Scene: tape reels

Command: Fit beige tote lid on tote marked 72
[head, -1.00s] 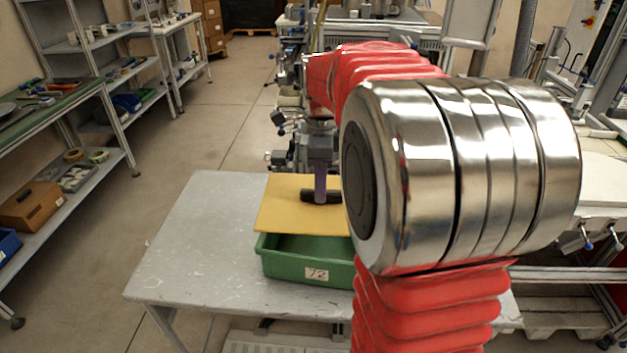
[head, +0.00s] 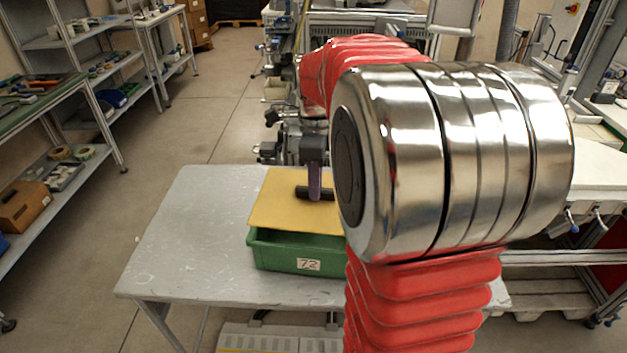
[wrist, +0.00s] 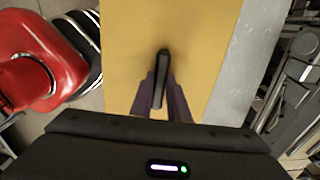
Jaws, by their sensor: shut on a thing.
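The beige lid (head: 280,215), a flat yellowish board with a black bar handle (head: 302,191), is over the green tote (head: 270,252) marked 72. A strip of the tote's inside shows below the lid's front edge, so the lid does not cover the front rim. Whether the lid touches the tote at the back cannot be told. My gripper (head: 314,188) is shut on the lid's handle. In the wrist view my gripper (wrist: 160,92) has its purple fingers either side of the handle. My arm hides the right part of lid and tote.
The tote stands on a worn grey table (head: 185,240), clear at its left. Shelves with tools and reels (head: 70,165) stand at the left across open floor. Machinery (head: 285,140) stands just behind the table, and a white-topped bench (head: 550,165) at the right.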

